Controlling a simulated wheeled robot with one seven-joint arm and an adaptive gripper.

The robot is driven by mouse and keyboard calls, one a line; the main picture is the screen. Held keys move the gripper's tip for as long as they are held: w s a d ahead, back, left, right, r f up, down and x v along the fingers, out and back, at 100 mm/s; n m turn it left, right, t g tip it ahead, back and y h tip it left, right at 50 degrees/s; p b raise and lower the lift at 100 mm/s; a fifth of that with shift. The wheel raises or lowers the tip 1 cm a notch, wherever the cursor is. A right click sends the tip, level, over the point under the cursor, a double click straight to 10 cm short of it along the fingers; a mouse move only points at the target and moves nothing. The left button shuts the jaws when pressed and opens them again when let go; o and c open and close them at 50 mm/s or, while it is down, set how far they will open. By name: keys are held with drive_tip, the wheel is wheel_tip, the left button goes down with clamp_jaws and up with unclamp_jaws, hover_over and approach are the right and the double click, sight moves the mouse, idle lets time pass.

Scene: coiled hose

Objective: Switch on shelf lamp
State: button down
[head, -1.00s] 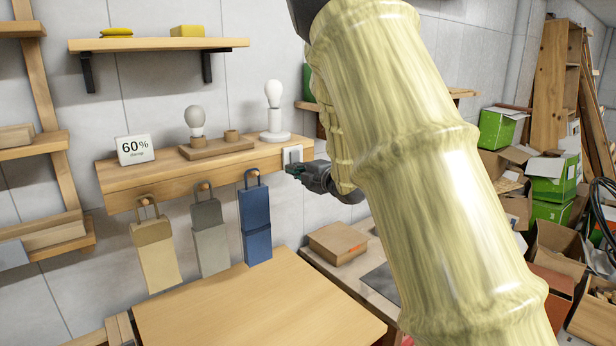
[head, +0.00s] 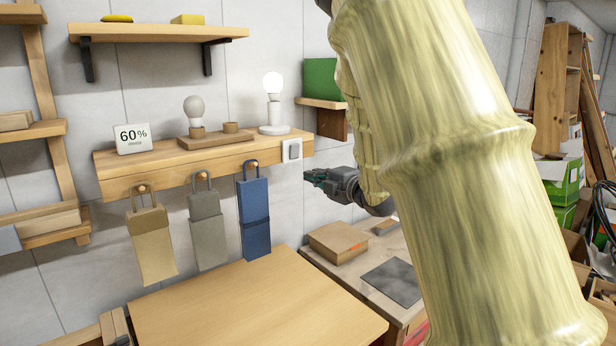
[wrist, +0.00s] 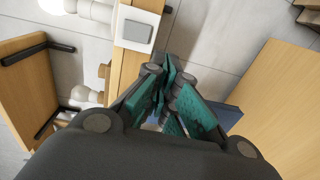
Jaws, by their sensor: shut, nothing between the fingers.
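The shelf lamp (head: 273,104) stands at the right end of the wooden wall shelf (head: 120,180). It has a white base and a bare bulb, and the bulb now glows bright white. A white wall switch with a grey rocker (head: 293,150) is at the shelf's right end; it also shows in the wrist view (wrist: 138,31). My gripper (head: 308,178) is shut and empty, just right of and below the switch, apart from it. In the wrist view my green-padded fingers (wrist: 163,88) are together, below the switch.
Three bags, the blue one (head: 254,215) nearest the switch, hang below the shelf. A wooden table (head: 250,310) is below. A box (head: 338,240) sits on the side bench.

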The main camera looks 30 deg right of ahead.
drive_tip(key=shift+s+d+f+b, duration=0.15)
drive_tip(key=shift+s+b, duration=0.15)
drive_tip(key=shift+s, duration=0.75)
drive_tip(key=shift+s+d+f+b, duration=0.15)
drive_tip(key=shift+s+b, duration=0.1)
drive_tip(key=shift+s, duration=0.8)
